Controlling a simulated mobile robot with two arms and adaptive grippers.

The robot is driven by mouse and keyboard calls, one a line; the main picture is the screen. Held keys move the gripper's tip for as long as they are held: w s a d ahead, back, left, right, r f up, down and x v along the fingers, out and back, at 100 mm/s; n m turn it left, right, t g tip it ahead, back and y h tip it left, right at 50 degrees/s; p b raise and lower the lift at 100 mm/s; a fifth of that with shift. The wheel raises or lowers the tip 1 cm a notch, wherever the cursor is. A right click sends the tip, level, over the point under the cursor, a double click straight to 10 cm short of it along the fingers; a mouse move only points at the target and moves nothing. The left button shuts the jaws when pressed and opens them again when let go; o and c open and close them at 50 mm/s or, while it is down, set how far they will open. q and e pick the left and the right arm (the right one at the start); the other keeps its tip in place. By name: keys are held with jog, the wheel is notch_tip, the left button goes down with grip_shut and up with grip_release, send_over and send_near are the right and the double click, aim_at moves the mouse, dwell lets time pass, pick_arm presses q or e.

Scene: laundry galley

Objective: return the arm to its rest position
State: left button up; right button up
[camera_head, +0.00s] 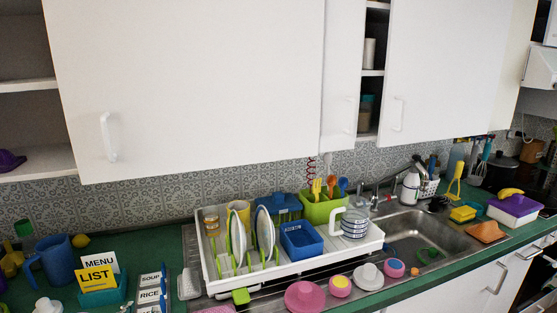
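Neither of my grippers and neither arm shows in the head view. The view takes in a green counter (60,299) along a wall, with white cabinets above it. A white dish tray (290,268) on the counter holds upright plates (264,233), a blue tub (301,240), a green caddy (322,209) with utensils, and a stack of bowls (355,225).
A large white cabinet door (190,90) hangs over the counter, with open shelves (25,86) at left. A sink (428,236) lies right of the tray. Cups and bowls line the front edge. A blue pitcher (56,259) and card holder (103,291) stand at left.

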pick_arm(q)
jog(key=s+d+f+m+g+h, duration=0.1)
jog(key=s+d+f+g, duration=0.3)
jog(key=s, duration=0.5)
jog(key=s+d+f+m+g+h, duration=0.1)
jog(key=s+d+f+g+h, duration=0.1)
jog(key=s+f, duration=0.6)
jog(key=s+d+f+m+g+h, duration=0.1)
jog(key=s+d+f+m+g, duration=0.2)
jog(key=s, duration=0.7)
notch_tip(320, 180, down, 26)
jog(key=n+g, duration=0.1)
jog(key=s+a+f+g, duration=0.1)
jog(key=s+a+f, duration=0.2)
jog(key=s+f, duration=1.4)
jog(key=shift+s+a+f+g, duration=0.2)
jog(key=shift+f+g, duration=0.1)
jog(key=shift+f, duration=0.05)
